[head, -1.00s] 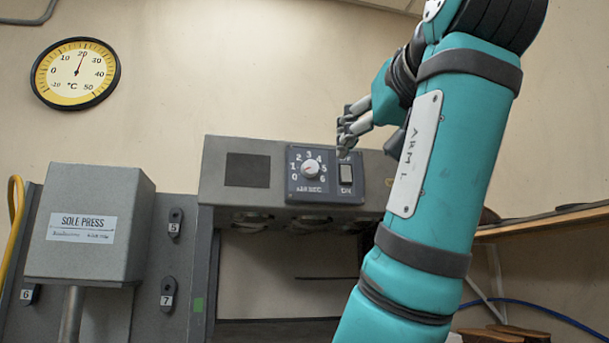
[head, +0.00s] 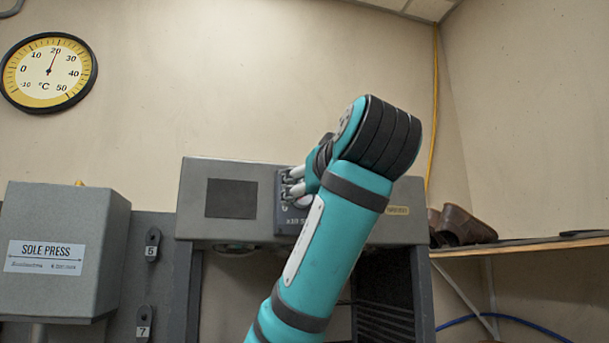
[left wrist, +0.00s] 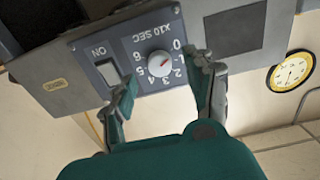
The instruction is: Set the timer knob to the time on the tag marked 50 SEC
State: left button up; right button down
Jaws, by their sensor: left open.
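The timer panel (left wrist: 138,68) shows upside down in the left wrist view, with "X10 SEC" and a scale from 0 to 6. Its round light knob (left wrist: 160,65) has a red mark, pointing roughly at the low end near 0 and 1. My left gripper (left wrist: 165,86) is open, one finger on each side in front of the knob; contact cannot be told. In the head view my left gripper (head: 293,186) covers most of the panel (head: 284,224) and hides the knob. No tag reading 50 SEC is legible. My right gripper is not in view.
An ON switch (left wrist: 108,74) sits beside the dial, close to one finger. The grey machine housing (head: 190,200) carries the panel. A shelf with shoes (head: 463,226) is at right.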

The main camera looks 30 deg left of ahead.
aim_at(304, 198)
pick_arm(q)
jog(key=p+x, duration=0.1)
jog(key=x, duration=0.3)
jog(key=shift+d+p, duration=0.1)
jog(key=shift+p, duration=0.3)
jog(key=shift+d, duration=0.15)
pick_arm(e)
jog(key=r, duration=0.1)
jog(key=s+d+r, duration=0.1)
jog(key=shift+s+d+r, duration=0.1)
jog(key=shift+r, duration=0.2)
pick_arm(q)
jog(key=shift+s, duration=0.1)
jog(key=shift+c, duration=1.2)
grip_shut()
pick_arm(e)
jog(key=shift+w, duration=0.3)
